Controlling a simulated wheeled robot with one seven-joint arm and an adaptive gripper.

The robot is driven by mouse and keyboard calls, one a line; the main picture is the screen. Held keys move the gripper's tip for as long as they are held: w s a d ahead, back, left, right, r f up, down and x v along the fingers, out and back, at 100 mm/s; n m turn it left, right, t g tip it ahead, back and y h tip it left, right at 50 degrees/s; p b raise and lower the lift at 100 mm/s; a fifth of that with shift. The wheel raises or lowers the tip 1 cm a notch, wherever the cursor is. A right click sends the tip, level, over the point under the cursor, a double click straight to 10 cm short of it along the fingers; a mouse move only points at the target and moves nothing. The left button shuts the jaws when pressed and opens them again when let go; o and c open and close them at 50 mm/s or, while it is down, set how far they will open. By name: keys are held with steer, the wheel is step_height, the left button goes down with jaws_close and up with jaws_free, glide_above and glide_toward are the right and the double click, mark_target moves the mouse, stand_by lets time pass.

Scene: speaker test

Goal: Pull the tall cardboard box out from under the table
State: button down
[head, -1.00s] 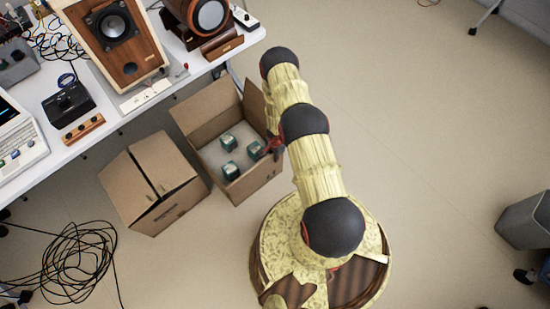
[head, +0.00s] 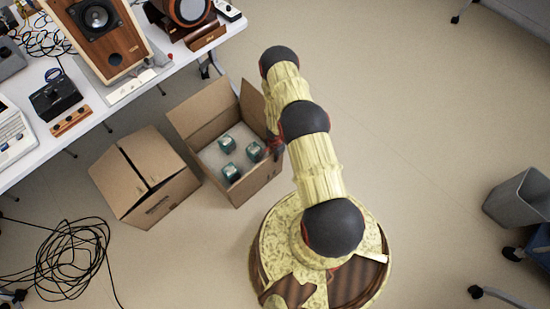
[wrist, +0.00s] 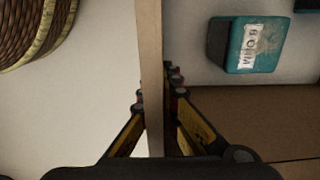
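The tall cardboard box (head: 257,184) stands open-topped on the floor, clear of the table edge (head: 128,95). Several teal blocks lie on its pale bottom, one of them (head: 227,144) near the middle. My gripper (head: 273,148) is at the box's right side, partly hidden by my arm. In the wrist view, my gripper (wrist: 157,92) has one finger on each side of the upright cardboard wall (wrist: 150,50), shut on it. A teal block (wrist: 246,45) with a white label shows inside the box, right of the wall.
A closed cardboard box (head: 146,178) stands just left of the tall box. A black cable coil (head: 75,262) lies at lower left. Speakers (head: 97,28) stand on the table. A grey bin (head: 518,198) is at far right. Floor between my base and the bin is clear.

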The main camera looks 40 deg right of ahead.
steer(key=shift+s+f, duration=0.1)
steer(key=shift+s, duration=0.2)
steer(key=c, duration=2.4)
jaws_free()
steer(key=o, duration=0.4)
steer(key=shift+w, duration=0.15)
steer(key=shift+r, duration=3.8)
